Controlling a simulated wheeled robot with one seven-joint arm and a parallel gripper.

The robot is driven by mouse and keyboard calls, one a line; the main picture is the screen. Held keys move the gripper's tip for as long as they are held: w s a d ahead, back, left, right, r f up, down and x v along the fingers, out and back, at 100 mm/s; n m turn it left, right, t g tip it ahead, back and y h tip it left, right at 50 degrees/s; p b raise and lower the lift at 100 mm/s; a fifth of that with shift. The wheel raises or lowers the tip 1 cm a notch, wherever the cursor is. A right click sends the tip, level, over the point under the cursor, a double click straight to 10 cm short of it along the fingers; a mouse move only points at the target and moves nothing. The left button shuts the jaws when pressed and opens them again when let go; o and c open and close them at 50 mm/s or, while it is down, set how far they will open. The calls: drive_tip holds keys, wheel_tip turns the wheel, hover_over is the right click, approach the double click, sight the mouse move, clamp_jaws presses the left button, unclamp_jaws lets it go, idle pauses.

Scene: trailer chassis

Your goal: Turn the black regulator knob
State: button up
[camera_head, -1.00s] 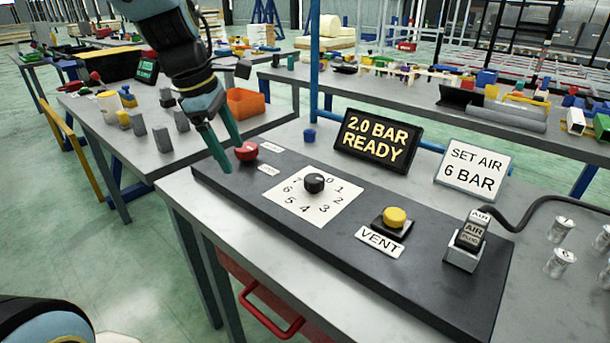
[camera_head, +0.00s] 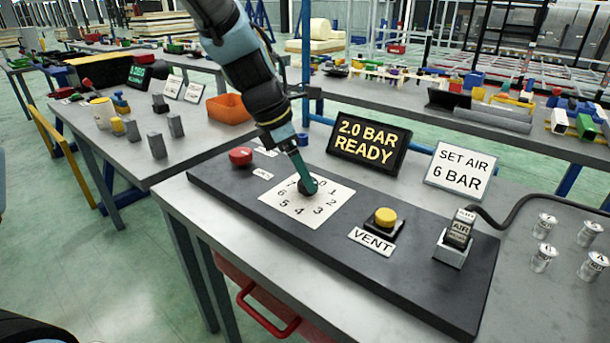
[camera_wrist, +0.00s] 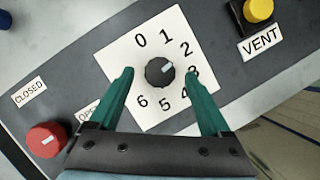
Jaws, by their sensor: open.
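The black regulator knob (camera_wrist: 159,72) sits at the centre of a white dial plate (camera_wrist: 120,55) with printed numbers. Its white mark points roughly towards the 2. My gripper (camera_wrist: 159,71) is open, with one green finger on each side of the knob in the wrist view and a visible gap to both. In the head view my gripper (camera_head: 308,186) is down at the dial and hides most of the knob (camera_head: 304,186); I cannot tell its exact height. The display (camera_head: 368,144) reads "2.0 BAR READY". A white sign (camera_head: 459,170) reads "SET AIR 6 BAR".
A red knob (camera_head: 240,157) stands left of the dial on the dark panel (camera_head: 225,188). A yellow VENT button (camera_head: 385,216) and an AIR block (camera_head: 460,228) with a black hose stand to the right. Several metal cans (camera_head: 544,258) are at the far right.

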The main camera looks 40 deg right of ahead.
drive_tip(key=shift+x, duration=0.85)
drive_tip(key=shift+c, duration=0.3)
clamp_jaws()
